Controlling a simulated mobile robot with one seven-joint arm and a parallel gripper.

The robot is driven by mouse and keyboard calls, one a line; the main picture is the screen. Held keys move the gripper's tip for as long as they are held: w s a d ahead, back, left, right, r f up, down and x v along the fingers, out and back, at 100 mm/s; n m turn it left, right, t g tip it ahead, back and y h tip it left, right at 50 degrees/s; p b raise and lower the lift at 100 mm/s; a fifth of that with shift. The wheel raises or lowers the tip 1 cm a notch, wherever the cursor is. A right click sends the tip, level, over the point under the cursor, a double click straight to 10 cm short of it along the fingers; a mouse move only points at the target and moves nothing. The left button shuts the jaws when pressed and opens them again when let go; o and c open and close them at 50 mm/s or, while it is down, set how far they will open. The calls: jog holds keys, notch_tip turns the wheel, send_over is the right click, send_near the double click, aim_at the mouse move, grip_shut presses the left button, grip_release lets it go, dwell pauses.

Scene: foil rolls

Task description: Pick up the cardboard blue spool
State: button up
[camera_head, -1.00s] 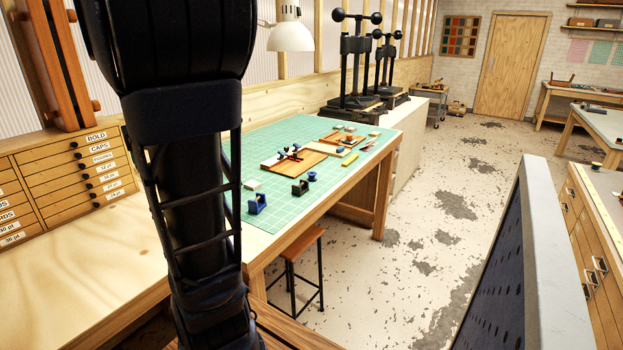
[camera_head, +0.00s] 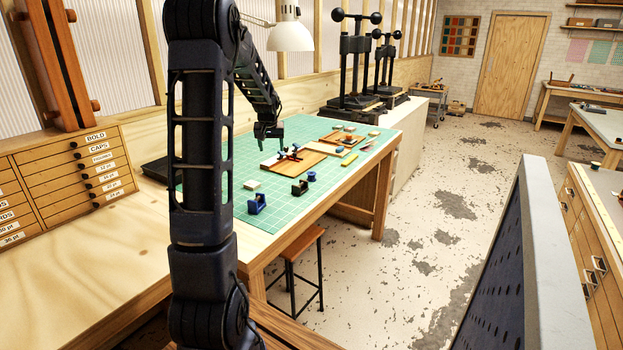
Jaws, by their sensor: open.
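A small blue spool (camera_head: 311,176) stands on the green cutting mat (camera_head: 330,192) near the table's front edge, at the middle of the view. It is too small to tell whether it is cardboard. A blue tape-dispenser-like piece (camera_head: 257,205) and a black one (camera_head: 299,188) stand to its left and nearer to me. My gripper (camera_head: 268,146) is open and points down over the mat's left part. It is left of the spool and apart from it; nothing shows between its fingers.
A wooden board (camera_head: 296,161) with small blue and dark pieces lies beyond the spool. A yellow piece (camera_head: 349,159) lies to the right. Black presses (camera_head: 354,65) and a white lamp (camera_head: 290,36) stand at the back. A stool (camera_head: 298,262) is below the table.

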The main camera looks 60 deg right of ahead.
jog(key=m, duration=0.2)
send_near(311, 174)
notch_tip(311, 174, down, 4)
jog(key=shift+d+r+g, duration=0.2)
jog(key=shift+g, duration=0.2)
jog(key=shift+w+x, duration=0.15)
jog(key=shift+x, duration=1.15)
jog(key=shift+w+x, duration=0.1)
jog(key=shift+x, duration=1.2)
jog(key=shift+h, duration=0.3)
jog(key=c, duration=1)
